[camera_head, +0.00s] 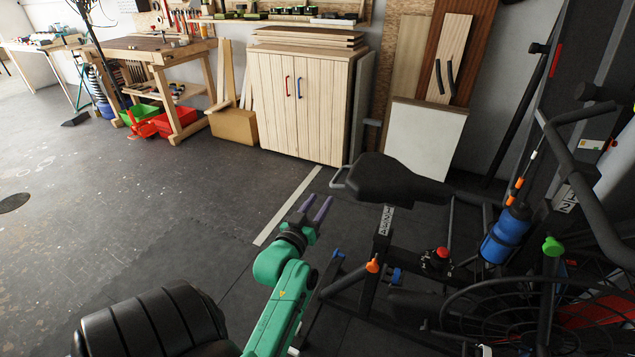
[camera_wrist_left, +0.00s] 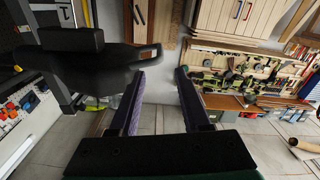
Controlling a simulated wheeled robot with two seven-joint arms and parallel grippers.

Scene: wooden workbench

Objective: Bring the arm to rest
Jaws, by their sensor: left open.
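My left arm (camera_head: 282,308), green, reaches up from the bottom of the head view. Its left gripper (camera_head: 317,207) has two purple fingers that are apart with nothing between them. The gripper is in the air over the dark floor, just left of the exercise bike's seat. In the left wrist view the two purple fingers (camera_wrist_left: 160,97) stand wide apart and empty. My right gripper is not in the head view.
An exercise bike with a black seat (camera_head: 385,180) and a blue bottle (camera_head: 506,236) stands close on the right. A wooden cabinet (camera_head: 298,100) stands behind. A wooden workbench (camera_head: 150,55) is at the far left. The floor (camera_head: 130,215) at left is mostly clear.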

